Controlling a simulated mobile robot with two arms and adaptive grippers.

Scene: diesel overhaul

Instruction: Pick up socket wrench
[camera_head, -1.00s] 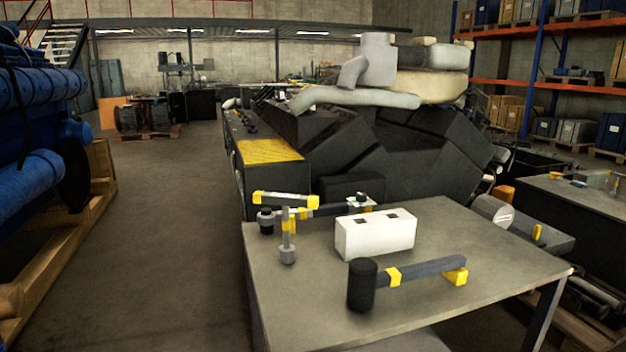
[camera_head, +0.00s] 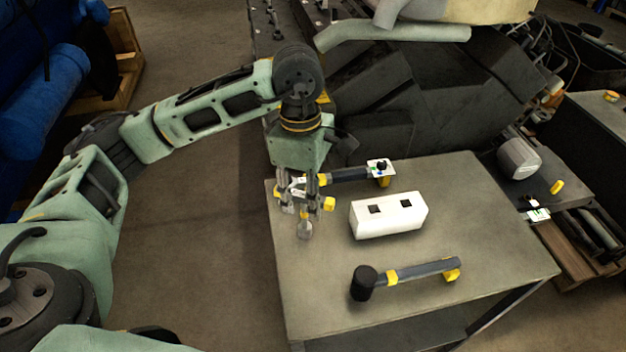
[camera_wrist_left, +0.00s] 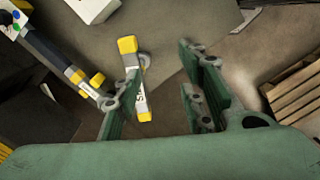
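The socket wrench appears to be the upright tool with yellow-ended handle and grey socket (camera_head: 304,229) at the table's left edge. In the left wrist view the yellow-ended, labelled handle (camera_wrist_left: 141,98) lies between the fingers, nearer the left one. My left gripper (camera_head: 298,206) points down over this tool and hides much of it. In the left wrist view the left gripper (camera_wrist_left: 161,68) is open, with a wide gap to its right finger. I cannot tell whether a finger touches the tool. My right gripper is not in view.
On the table (camera_head: 310,285), a second black-and-yellow tool (camera_head: 348,174) lies just behind the gripper. A white box (camera_head: 388,216) stands to its right. A black-headed tool with yellow bands (camera_head: 410,273) lies in front. The dark engine (camera_head: 410,100) stands behind.

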